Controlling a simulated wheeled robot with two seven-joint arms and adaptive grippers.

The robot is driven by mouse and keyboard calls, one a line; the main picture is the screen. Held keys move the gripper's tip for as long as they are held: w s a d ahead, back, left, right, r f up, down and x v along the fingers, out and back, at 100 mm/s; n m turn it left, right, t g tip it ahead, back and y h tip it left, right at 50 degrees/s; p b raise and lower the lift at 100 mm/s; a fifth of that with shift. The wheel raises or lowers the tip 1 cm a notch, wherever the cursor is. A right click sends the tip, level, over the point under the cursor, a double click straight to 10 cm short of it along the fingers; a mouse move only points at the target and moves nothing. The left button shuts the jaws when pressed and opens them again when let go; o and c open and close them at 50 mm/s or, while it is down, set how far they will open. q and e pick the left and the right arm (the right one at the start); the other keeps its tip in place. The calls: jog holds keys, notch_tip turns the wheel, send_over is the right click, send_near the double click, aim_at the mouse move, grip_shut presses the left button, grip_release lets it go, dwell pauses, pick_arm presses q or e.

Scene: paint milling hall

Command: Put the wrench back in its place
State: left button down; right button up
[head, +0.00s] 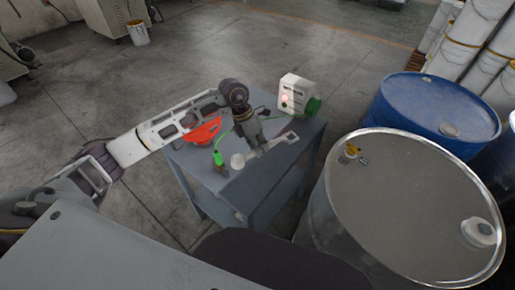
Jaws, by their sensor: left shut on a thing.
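The wrench (283,140) is a pale, light grey tool at the middle of the head view, over the grey-blue table (225,187). One end points left toward the front of the table and the other reaches to the right. My left gripper (259,150) comes down from above and is shut on the middle of the wrench, hiding part of its handle. I cannot tell whether the wrench touches the tabletop. My right gripper is not in view. No marked place for the wrench can be made out.
A red object (202,131) lies on the table beside my left arm. A green-topped item (218,158) stands at the front, near a thin green cable. A white-and-green device (298,95) stands at the back right. A grey drum (410,205) and blue drum (425,108) stand right.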

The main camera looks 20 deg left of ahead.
pick_arm(q)
jog(key=shift+w+r+n+t, duration=0.1)
jog(key=shift+w+n+t, duration=0.1)
jog(key=shift+n, duration=0.35)
jog(key=shift+w+n+t, duration=0.1)
jog(key=shift+n+t, duration=0.1)
jog(key=shift+n, duration=0.35)
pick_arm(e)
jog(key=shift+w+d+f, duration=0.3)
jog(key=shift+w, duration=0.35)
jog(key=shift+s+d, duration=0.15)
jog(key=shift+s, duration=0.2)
